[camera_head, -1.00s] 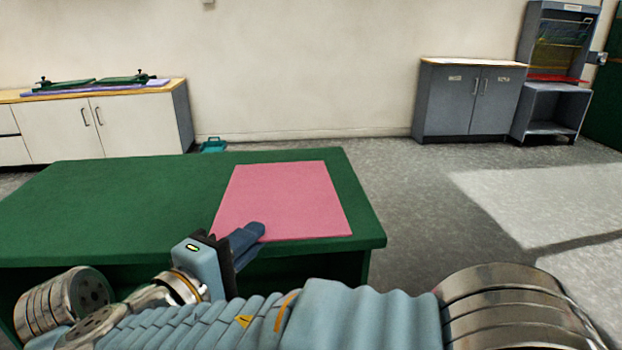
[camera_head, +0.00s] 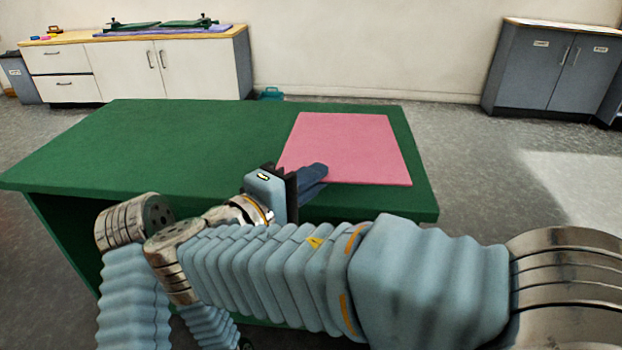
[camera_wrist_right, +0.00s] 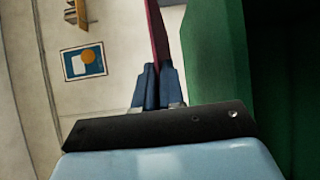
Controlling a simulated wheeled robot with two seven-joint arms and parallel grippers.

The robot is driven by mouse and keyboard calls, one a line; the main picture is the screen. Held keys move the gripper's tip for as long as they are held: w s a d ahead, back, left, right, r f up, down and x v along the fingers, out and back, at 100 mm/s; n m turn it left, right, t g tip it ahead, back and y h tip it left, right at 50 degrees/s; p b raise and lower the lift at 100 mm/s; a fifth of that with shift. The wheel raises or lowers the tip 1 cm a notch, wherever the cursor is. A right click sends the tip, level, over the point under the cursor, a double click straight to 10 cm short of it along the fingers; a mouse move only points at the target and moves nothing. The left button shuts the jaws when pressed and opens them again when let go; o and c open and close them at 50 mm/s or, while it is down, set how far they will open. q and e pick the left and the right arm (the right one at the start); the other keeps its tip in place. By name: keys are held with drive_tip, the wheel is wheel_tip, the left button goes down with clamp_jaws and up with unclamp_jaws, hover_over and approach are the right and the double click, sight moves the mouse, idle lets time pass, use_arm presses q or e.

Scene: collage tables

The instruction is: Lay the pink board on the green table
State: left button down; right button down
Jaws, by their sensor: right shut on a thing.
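The pink board (camera_head: 350,145) is a flat, thin square over the right part of the green table (camera_head: 170,150) in the head view. My right gripper (camera_head: 316,178) is shut on the board's near left corner. In the right wrist view, the board (camera_wrist_right: 157,35) shows edge-on between the two blue fingers (camera_wrist_right: 158,85). A strip of wall shows between it and the green table (camera_wrist_right: 215,75), so the board is held a little above the top, roughly level. My left gripper is not in view.
A white cabinet (camera_head: 195,72) with a wooden top stands behind the table on the left. A grey cabinet (camera_head: 550,65) stands by the wall at the right. A small teal object (camera_head: 271,93) is on the floor behind the table. The left part of the tabletop is bare.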

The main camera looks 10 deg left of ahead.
drive_tip(key=w+f+b, duration=0.4)
drive_tip(key=w+f, duration=0.1)
drive_tip(key=f, duration=0.2)
drive_tip(key=shift+f+b, duration=0.3)
drive_tip(key=shift+f, duration=0.05)
idle(0.4)
drive_tip(key=shift+w, duration=0.1)
drive_tip(key=c, duration=0.6)
unclamp_jaws()
drive_tip(key=shift+f, duration=0.1)
drive_tip(key=shift+c, duration=0.3)
drive_tip(key=shift+f, duration=0.3)
drive_tip(key=shift+c, duration=0.6)
